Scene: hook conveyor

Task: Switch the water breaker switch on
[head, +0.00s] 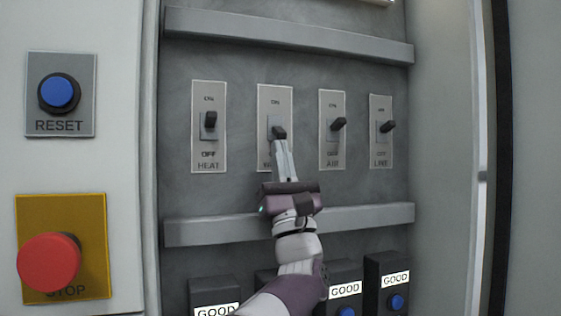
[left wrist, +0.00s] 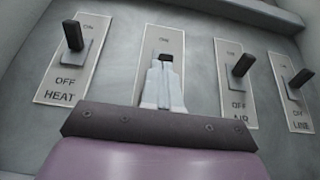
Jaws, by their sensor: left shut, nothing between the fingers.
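The water breaker switch (head: 279,131) is a black lever on a grey plate, second from the left in a row between HEAT and AIR. Its label is mostly hidden by my gripper. My left gripper (head: 281,143) is shut and empty, with its fingertips at the lower side of the lever; I cannot tell if they touch. In the left wrist view the lever's dark tip (left wrist: 166,58) shows just beyond the fingertips (left wrist: 162,66). The lever's exact position is hard to tell. My right gripper is not in view.
The HEAT switch (head: 210,119), AIR switch (head: 339,123) and LINE switch (head: 388,126) flank it closely. Grey rails run above (head: 290,33) and below (head: 360,219). A blue RESET button (head: 59,92) and red STOP button (head: 49,262) are at left. Boxes labelled GOOD (head: 396,281) sit below.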

